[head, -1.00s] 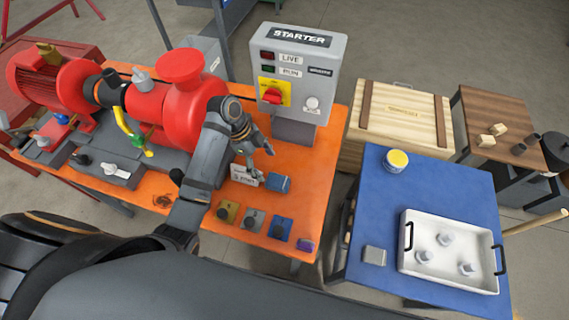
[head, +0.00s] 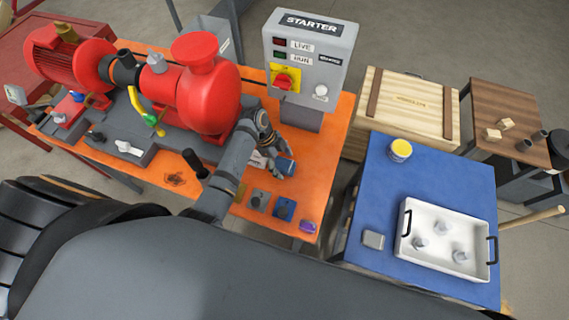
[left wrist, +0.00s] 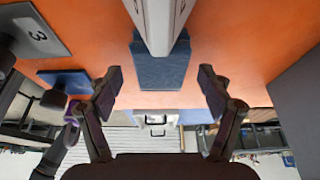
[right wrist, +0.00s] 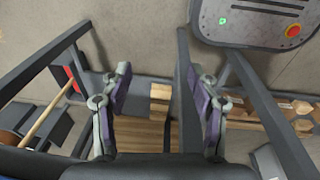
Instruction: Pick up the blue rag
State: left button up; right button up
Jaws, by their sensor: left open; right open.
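The blue rag (head: 287,167) lies on the orange bench top, right beside a small white lettered block (head: 257,160). In the left wrist view the rag (left wrist: 162,68) shows as a dark blue flat shape between the fingertips, partly covered by the white block (left wrist: 158,18). My left gripper (head: 279,155) is at the rag, its fingers spread; it also shows open in the left wrist view (left wrist: 160,85). I cannot tell whether its fingers touch the rag. My right gripper (right wrist: 163,92) is open and empty, away from the bench.
Several small coloured plates, one of them blue (head: 284,208), stand along the bench's front edge. The red pump (head: 208,95) is left of the left arm, and the starter box (head: 307,60) stands behind. A blue table (head: 375,190) with a white tray (head: 402,232) is at the right.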

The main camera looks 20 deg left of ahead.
aim_at(284, 164)
pick_arm(q)
jog(key=shift+d+f, duration=0.15)
jog(key=shift+f, duration=0.25)
jog(key=c, duration=1.2)
notch_tip(284, 164, up, 10)
jog(key=shift+r+b, duration=0.1)
jog(key=shift+b, duration=0.85)
jog(key=shift+c, duration=0.2)
pick_arm(e)
jog(key=shift+s+d+f, duration=0.1)
jog(key=shift+s+f, duration=0.5)
jog(key=shift+f, duration=0.35)
